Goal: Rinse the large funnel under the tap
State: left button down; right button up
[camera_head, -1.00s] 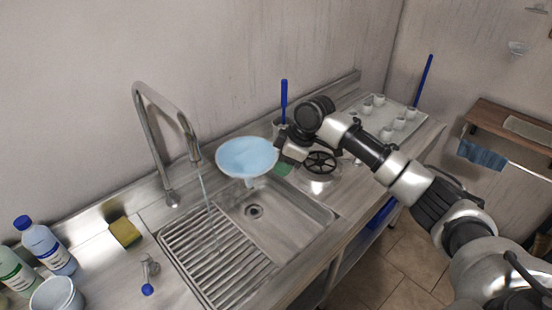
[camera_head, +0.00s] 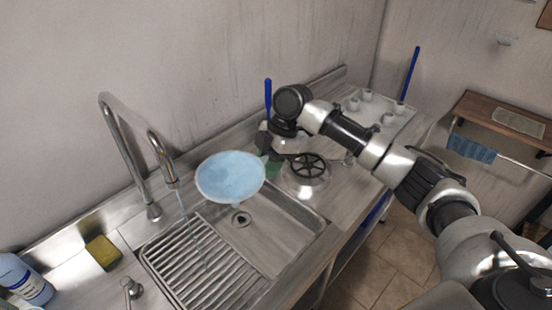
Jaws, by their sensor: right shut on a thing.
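The large funnel (camera_head: 230,178) is light blue with a wide round mouth facing up and a little toward me. It is held above the back of the sink (camera_head: 275,245). My right gripper (camera_head: 266,158) is at the funnel's right rear edge, shut on it; the fingertips are partly hidden. The tap (camera_head: 160,160) is a tall bent metal spout left of the funnel. A thin stream of water (camera_head: 190,222) falls from it onto the ribbed drainer, left of the funnel and apart from it. My left gripper is not in view.
A yellow-green sponge (camera_head: 103,252) and a blue-white bottle (camera_head: 24,280) are at the left. Small white cups (camera_head: 387,119) sit on a tray behind my arm. A blue-handled brush (camera_head: 268,98) stands at the wall.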

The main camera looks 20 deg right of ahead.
jog(key=shift+s+a, duration=0.2)
jog(key=shift+a, duration=0.35)
jog(key=shift+s+a, duration=0.15)
jog(key=shift+a, duration=0.35)
jog(key=p, duration=0.4)
send_over(227, 195)
jog(key=s+d, duration=0.1)
jog(key=s, duration=0.2)
jog(key=shift+s+d+r, duration=0.1)
jog(key=shift+d+r, duration=0.05)
jog(key=shift+s+a+p, duration=0.2)
jog(key=shift+s+a, duration=0.05)
jog(key=shift+a, duration=0.3)
jog(key=shift+s+a+p, duration=0.2)
jog(key=shift+a, duration=0.35)
jog(key=w+d, duration=0.5)
jog(key=d, duration=0.7)
dwell(2.1)
